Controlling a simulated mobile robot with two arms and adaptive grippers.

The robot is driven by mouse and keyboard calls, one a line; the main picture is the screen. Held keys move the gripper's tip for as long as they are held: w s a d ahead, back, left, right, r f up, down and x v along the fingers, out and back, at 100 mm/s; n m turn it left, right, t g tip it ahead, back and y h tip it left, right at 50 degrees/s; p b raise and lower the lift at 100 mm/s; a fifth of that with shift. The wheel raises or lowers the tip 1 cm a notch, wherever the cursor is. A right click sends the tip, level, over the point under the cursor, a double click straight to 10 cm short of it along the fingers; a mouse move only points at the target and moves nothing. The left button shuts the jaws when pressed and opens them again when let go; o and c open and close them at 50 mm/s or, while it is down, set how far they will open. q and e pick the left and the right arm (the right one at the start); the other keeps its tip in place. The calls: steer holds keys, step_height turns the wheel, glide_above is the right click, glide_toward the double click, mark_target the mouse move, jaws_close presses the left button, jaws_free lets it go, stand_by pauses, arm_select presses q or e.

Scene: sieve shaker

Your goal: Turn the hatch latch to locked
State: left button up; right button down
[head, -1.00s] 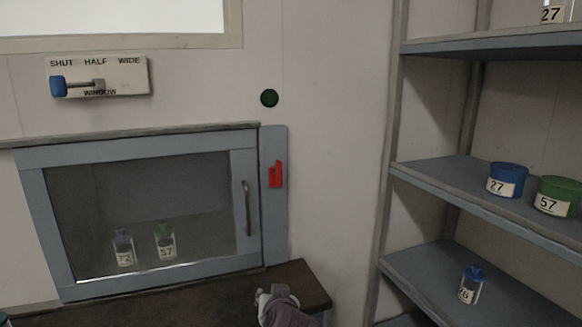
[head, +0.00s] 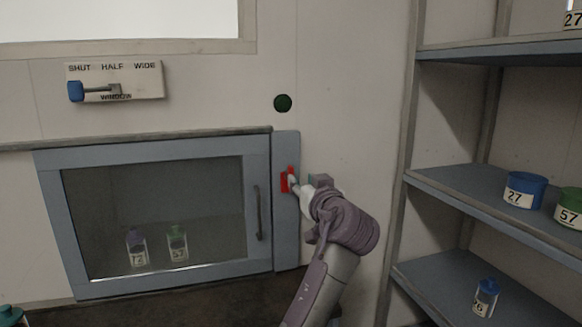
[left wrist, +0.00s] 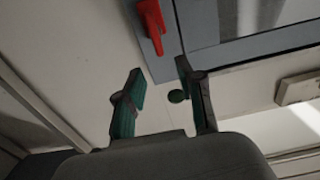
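The red hatch latch (head: 284,183) is on the grey-blue frame strip right of the hatch door (head: 58,222), which looks closed. My left gripper (head: 297,184) is raised at the latch and hides part of it. In the left wrist view the latch (left wrist: 150,18) shows just ahead of the fingertips, with its handle end pointing toward the gap between them. My left gripper (left wrist: 159,72) is open there with nothing between its fingers. I cannot tell whether it touches the latch. My right gripper is not in view.
A vertical door handle (head: 258,213) is left of the latch, and a dark green round knob (head: 283,103) is above it on the wall. A window slider panel (head: 140,82) is at upper left. Shelves (head: 450,190) with labelled containers stand at the right.

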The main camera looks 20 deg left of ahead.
mark_target(292, 170)
arm_select(q)
steer(key=p+x, duration=0.2)
steer(key=x, duration=0.7)
steer(key=shift+w+a, duration=0.3)
steer(key=shift+w, duration=0.1)
jaws_close()
